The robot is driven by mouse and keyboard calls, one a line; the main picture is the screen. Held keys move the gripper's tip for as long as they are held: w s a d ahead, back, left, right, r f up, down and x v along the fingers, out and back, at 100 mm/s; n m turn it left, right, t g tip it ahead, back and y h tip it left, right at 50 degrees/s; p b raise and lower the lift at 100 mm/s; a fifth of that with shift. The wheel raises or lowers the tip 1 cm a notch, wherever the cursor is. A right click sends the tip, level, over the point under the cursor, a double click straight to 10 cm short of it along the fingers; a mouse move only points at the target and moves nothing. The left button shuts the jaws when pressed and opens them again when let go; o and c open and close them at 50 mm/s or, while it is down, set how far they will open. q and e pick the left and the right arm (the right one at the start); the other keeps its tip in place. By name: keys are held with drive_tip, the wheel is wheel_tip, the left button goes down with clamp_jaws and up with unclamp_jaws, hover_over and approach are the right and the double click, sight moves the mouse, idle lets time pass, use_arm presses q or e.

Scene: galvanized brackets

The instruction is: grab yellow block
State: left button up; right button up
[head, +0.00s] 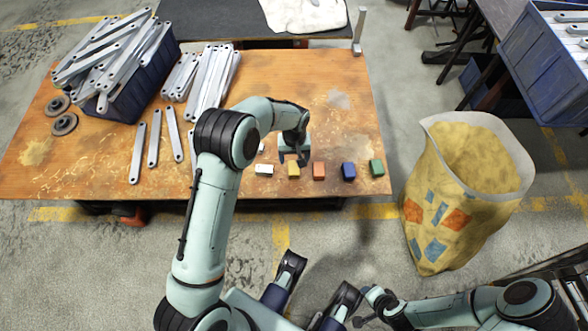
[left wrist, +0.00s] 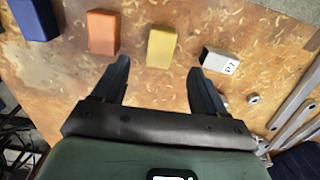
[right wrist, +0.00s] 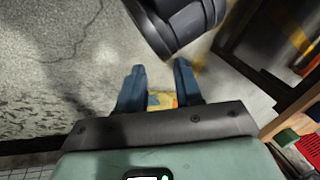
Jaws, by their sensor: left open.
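The yellow block (head: 293,170) stands near the front edge of the wooden table (head: 100,185), between a white block (head: 264,170) and an orange block (head: 319,171). My left gripper (head: 294,158) is just behind and above it in the head view. In the left wrist view the fingers (left wrist: 158,68) are apart and empty, with the yellow block (left wrist: 161,46) ahead, between the lines of the fingers and not gripped. My right gripper (right wrist: 161,68) is away from the table over the floor, its fingers apart with nothing held.
A blue block (head: 348,171) and a green block (head: 377,168) continue the row to the right. A blue crate of metal brackets (head: 145,90) and loose brackets (head: 153,138) lie left. A yellow bag (head: 450,200) stands on the floor at right.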

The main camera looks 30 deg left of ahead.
sight(294, 167)
use_arm(q)
wheel_tip(294, 167, down, 4)
drive_tip(key=shift+a+r+b, duration=0.1)
drive_tip(key=shift+r+b, duration=0.1)
drive_tip(key=shift+b, duration=0.1)
wheel_tip(294, 167, down, 5)
drive_tip(key=shift+w+b, duration=0.1)
drive_tip(key=shift+b, duration=0.7)
drive_tip(key=shift+r, duration=0.1)
drive_tip(key=c, duration=1.1)
use_arm(e)
drive_tip(key=shift+t, duration=0.6)
drive_tip(key=w, duration=0.1)
drive_tip(key=w+d+f, duration=0.1)
drive_tip(key=w+f, duration=0.1)
drive_tip(key=shift+w+d+f, duration=0.2)
drive_tip(key=shift+w+d, duration=0.15)
